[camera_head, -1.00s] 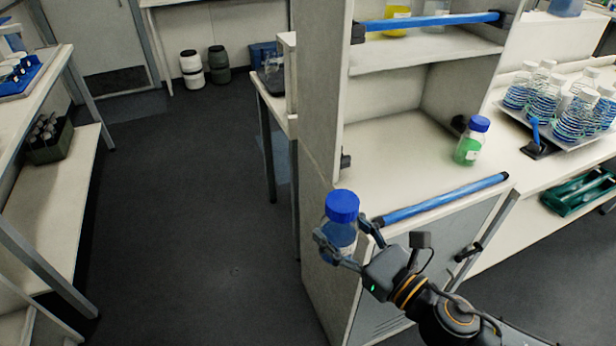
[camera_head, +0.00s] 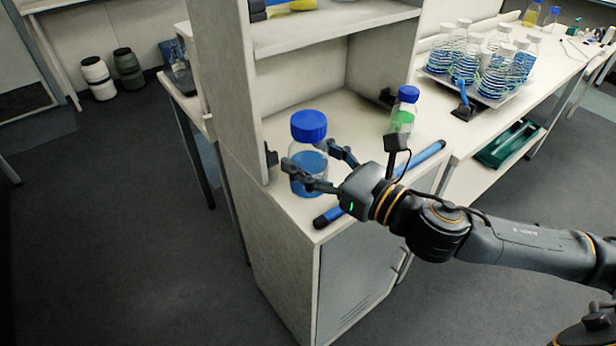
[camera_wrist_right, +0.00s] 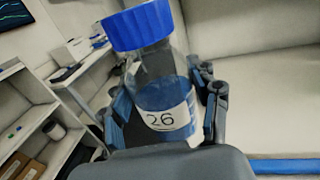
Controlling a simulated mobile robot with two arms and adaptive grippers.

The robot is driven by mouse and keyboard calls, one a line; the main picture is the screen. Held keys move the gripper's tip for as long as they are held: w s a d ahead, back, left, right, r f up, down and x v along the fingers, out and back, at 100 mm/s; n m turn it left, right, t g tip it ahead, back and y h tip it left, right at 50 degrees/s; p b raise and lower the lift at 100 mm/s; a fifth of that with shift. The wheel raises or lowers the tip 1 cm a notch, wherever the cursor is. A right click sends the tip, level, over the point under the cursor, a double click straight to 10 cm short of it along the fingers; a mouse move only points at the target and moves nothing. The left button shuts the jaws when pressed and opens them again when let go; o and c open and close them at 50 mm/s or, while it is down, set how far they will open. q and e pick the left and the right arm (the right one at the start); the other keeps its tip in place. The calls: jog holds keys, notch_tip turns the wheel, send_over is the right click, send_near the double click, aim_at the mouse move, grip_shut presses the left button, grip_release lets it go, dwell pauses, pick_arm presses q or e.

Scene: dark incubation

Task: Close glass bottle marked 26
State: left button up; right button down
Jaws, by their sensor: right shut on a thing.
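The glass bottle marked 26 (camera_head: 308,158) has a blue cap on its top and blue content. Its white label with "26" (camera_wrist_right: 167,118) faces the right wrist camera, and its blue cap (camera_wrist_right: 142,24) shows there too. My right gripper (camera_head: 322,166) is shut on the bottle's body, with a finger on each side. It holds the bottle roughly upright over the left front part of the white cabinet's worktop (camera_head: 345,125). Whether the bottle's base touches the worktop is hard to tell. My left gripper is not in view.
A blue-capped bottle with green content (camera_head: 402,112) stands right of the held bottle. A blue bar (camera_head: 425,154) runs along the worktop's front edge. A shelf (camera_head: 330,27) overhangs the back. A tray (camera_head: 494,99) of several bottles stands on the bench at right.

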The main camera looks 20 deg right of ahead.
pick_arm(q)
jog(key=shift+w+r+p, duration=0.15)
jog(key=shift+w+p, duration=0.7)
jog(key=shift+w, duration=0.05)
pick_arm(e)
jog(key=w+d+f, duration=0.3)
jog(key=w+f, duration=0.5)
jog(key=w, duration=0.3)
jog(key=shift+f, duration=0.2)
jog(key=shift+w+d, duration=0.1)
jog(key=f, duration=0.3)
jog(key=shift+w+f, duration=0.25)
jog(key=shift+f, duration=0.1)
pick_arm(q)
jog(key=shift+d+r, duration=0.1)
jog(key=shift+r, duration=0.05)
pick_arm(e)
jog(key=shift+f, duration=0.1)
